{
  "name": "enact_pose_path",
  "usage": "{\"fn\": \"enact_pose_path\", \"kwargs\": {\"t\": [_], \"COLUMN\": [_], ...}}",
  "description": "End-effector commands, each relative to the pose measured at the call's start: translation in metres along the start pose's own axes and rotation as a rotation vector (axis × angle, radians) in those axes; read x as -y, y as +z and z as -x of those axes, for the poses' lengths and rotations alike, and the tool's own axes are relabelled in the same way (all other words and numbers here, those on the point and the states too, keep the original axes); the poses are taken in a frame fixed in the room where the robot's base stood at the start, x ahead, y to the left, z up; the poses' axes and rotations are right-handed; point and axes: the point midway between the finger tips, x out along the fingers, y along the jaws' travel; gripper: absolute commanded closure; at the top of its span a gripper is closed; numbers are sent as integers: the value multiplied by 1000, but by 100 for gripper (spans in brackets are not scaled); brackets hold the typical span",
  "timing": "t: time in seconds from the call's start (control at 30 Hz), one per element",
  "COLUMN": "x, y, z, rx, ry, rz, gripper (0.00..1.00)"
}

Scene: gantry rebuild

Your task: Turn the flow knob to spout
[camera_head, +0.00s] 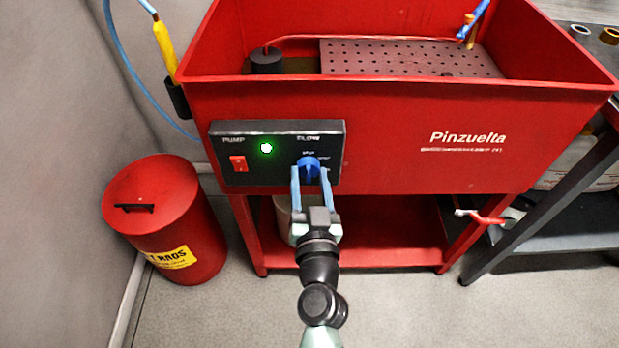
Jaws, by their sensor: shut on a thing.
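The blue flow knob (309,166) sits on the right side of a black control panel (270,173) on the front of a red parts washer. Small white marks are printed above and to the right of the knob, too small to read surely. My gripper (310,175) reaches up from below with its two light blue fingers on either side of the knob, shut on it. The lower part of the knob is between the fingers. A red pump switch (238,163) and a lit green lamp (266,148) are on the panel's left and middle.
The red washer basin (390,120) holds a perforated dark plate (400,58) and a black cylinder (266,61). A red lidded bin (160,215) stands at left. A yellow-handled brush (165,50) with a blue hose hangs at the basin's left. A dark workbench is at right.

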Motion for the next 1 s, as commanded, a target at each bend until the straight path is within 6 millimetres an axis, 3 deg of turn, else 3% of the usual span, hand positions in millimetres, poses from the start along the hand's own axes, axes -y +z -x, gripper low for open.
{"fn": "enact_pose_path", "kwargs": {"t": [0.03, 0.13, 0.17, 0.57, 1.0], "x": [0, 0, 0, 0, 2], "y": [0, 0, 0, 2, 2], "z": [0, 0, 0, 0, 0], "rx": [0, 0, 0, -6, -36], "ry": [0, 0, 0, -2, -8], "rz": [0, 0, 0, -83, -449], "gripper": [81, 99, 100, 100, 100]}}
